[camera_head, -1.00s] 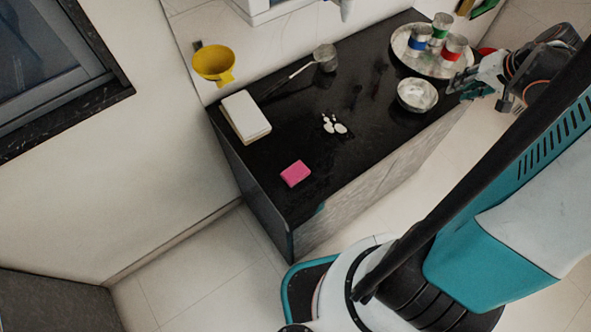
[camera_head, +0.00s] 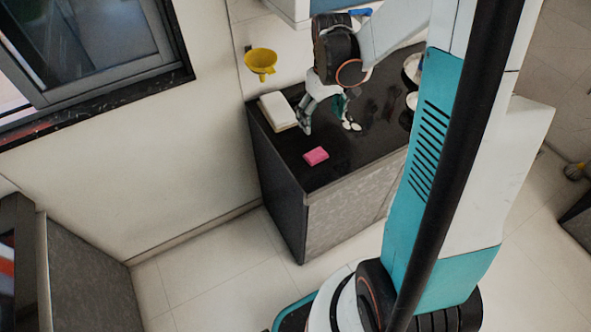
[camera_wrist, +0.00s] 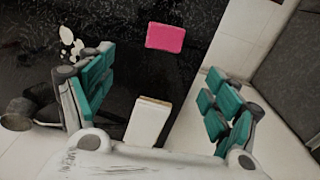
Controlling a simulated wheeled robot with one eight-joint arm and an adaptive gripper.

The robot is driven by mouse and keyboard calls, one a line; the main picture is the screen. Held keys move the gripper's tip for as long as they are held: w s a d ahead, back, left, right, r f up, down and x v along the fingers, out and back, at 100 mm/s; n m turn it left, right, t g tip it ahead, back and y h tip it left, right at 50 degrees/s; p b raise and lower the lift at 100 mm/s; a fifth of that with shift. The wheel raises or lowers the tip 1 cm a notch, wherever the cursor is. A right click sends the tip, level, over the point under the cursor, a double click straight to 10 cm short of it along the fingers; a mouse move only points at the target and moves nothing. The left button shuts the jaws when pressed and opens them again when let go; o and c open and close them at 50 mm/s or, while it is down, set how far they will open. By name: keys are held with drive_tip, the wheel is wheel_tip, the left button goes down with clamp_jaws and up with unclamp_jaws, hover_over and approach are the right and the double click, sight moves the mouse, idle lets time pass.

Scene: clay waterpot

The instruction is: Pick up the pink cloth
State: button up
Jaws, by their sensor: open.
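The pink cloth (camera_head: 316,156) is a small folded rectangle lying flat on the black countertop (camera_head: 325,178), near its front left corner. It also shows in the wrist view (camera_wrist: 165,37), at the top middle, beyond my fingertips and between their lines. My gripper (camera_head: 320,118) is above the counter, behind the cloth and apart from it. In the wrist view my gripper (camera_wrist: 160,88) shows two teal-padded fingers spread wide, with nothing held between them.
A white block (camera_head: 279,111) lies at the counter's left back, beside my gripper. A yellow funnel (camera_head: 261,62) is on the wall. Bowls (camera_head: 411,70) stand at the right. The counter around the cloth is clear.

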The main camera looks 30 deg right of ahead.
drive_tip(key=b, duration=0.3)
hover_over(316, 154)
drive_tip(key=f, duration=0.7)
drive_tip(key=shift+w+f, duration=0.2)
drive_tip(key=shift+f, duration=0.05)
drive_tip(key=shift+s+f+b, duration=0.2)
drive_tip(key=shift+f+b, duration=1.2)
drive_tip(key=shift+f, duration=1.8)
drive_tip(key=shift+c, duration=0.3)
drive_tip(key=c, duration=0.8)
